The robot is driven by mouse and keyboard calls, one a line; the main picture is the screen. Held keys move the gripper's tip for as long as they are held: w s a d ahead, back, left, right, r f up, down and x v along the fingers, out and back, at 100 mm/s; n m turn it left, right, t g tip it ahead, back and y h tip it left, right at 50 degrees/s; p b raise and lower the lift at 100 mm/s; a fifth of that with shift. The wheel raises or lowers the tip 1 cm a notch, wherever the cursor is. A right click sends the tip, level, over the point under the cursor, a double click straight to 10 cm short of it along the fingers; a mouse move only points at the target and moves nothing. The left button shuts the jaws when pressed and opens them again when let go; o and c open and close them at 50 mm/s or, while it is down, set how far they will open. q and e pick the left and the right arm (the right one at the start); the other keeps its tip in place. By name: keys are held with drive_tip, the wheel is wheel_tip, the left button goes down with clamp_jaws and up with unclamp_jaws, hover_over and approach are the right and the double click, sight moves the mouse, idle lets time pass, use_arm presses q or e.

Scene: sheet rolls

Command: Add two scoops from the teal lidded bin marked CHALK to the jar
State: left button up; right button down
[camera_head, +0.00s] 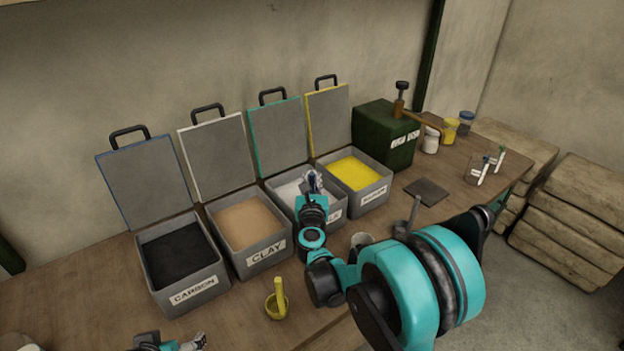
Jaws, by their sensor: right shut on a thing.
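The teal-lidded bin (271,193) stands open and holds white powder (287,190). Its front label is mostly hidden by my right arm, so the word cannot be read. My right gripper (313,180) is over this bin, at its right part. A pale round vessel (361,239), perhaps the jar, stands in front of the bins, partly hidden by my arm. My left gripper (196,342) is low at the bottom edge, its fingers too small to judge.
Open bins of black CARBON (183,292), tan CLAY (263,258) and yellow powder (353,172) flank it. A yellow tool stands in a small bowl (275,309). A green box (379,137), small jars (450,131) and a dark flat pad (427,191) are to the right.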

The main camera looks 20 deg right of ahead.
wheel_tip(320, 180, up, 12)
drive_tip(key=p, duration=0.8)
drive_tip(key=shift+r+p, duration=0.25)
drive_tip(key=shift+p, duration=0.15)
